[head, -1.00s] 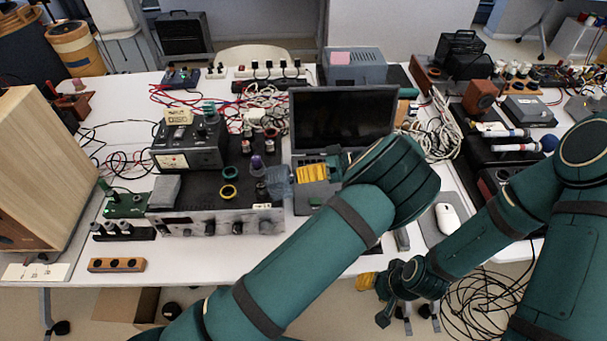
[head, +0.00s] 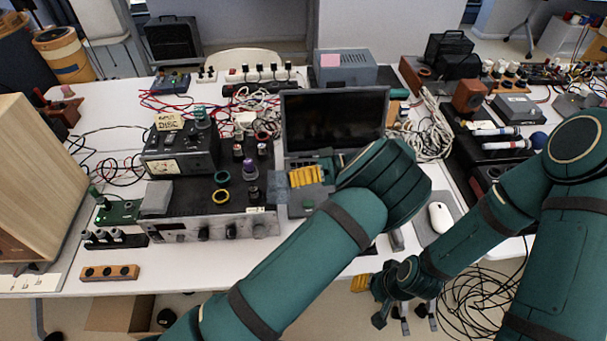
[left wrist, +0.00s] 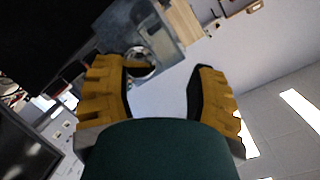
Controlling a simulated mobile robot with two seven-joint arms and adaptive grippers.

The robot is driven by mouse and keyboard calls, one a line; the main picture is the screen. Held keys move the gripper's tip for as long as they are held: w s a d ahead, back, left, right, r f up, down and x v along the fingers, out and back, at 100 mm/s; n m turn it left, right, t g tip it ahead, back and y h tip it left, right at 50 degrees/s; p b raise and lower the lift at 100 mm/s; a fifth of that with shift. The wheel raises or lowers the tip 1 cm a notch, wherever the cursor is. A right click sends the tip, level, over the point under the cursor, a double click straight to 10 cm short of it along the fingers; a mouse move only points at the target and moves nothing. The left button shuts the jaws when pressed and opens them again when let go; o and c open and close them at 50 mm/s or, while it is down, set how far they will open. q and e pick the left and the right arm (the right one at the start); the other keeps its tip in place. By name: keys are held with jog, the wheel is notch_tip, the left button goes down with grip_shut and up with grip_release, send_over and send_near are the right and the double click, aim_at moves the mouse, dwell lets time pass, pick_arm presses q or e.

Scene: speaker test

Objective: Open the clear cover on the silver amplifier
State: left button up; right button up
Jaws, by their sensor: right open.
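The silver amplifier (head: 217,230) stands at the table's front edge in the head view, its knobbed front panel towards me. Its dark top carries other gear. A pale grey-blue, see-through-looking shape (head: 277,188) lies by its right end, next to my left gripper. I cannot tell if this is the clear cover. My left gripper (head: 306,176) is just right of the amplifier, in front of the laptop. In the left wrist view its yellow fingers (left wrist: 160,85) are apart with nothing held. My right gripper (head: 361,284) is open, low by the table's front edge, partly hidden by its own arm.
A black meter box (head: 180,155), rings and small jars crowd the amplifier's top. An open laptop (head: 333,120) stands behind my left gripper. A wooden speaker (head: 35,190) is at left, a white mouse (head: 440,216) at right. Cables lie behind.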

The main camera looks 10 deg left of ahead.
pick_arm(q)
jog(key=v, duration=1.1)
jog(key=shift+d, duration=0.35)
jog(key=shift+w, duration=0.1)
